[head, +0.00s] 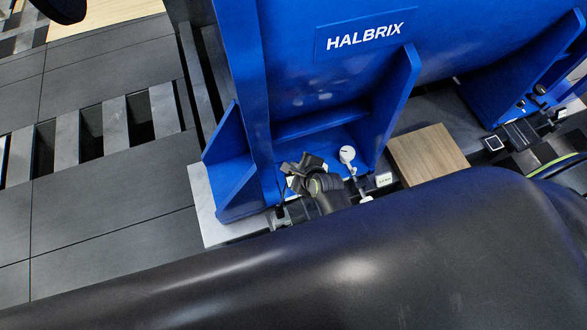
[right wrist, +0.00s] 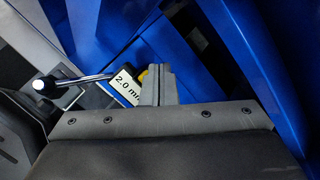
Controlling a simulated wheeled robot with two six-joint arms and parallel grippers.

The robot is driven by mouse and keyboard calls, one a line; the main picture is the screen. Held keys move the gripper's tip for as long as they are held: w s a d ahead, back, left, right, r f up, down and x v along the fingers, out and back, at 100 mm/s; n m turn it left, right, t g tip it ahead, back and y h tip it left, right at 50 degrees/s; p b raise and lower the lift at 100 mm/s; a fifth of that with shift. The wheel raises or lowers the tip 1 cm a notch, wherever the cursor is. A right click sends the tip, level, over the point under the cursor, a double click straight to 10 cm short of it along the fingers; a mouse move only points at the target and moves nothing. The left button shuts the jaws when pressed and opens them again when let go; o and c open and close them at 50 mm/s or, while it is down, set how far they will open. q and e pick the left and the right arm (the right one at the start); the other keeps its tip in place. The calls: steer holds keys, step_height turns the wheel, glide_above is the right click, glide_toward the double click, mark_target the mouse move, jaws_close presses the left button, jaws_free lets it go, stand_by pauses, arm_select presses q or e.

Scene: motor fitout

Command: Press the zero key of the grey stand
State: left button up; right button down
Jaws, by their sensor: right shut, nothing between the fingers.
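My right gripper (head: 308,166) is shut and empty, low against the foot of the blue machine. In the right wrist view its closed fingertips (right wrist: 158,75) are in front of a blue surface, beside a pale label reading "2.0 m…" (right wrist: 124,88). A bit of yellow shows behind the fingers. A round white dial (head: 347,154) stands just right of the gripper, apart from it. A small box with a pale readout (head: 383,180) sits right of the dial. I cannot tell which part is the grey stand, and no zero key can be made out. My left gripper is not in view.
The blue HALBRIX frame (head: 330,75) rises behind, with ribs close on both sides of the gripper. A wooden block (head: 428,153) lies to the right. A lever with a white ball (right wrist: 40,85) is at left in the wrist view.

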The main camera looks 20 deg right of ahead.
steer(key=shift+f, duration=0.4)
steer(key=shift+f+b, duration=0.3)
steer(key=shift+f, duration=0.15)
stand_by(0.7)
stand_by(0.4)
steer(key=shift+r+p, duration=0.9)
steer(key=shift+p, duration=0.2)
step_height(320, 180, up, 5)
steer(key=p, duration=0.5)
stand_by(0.4)
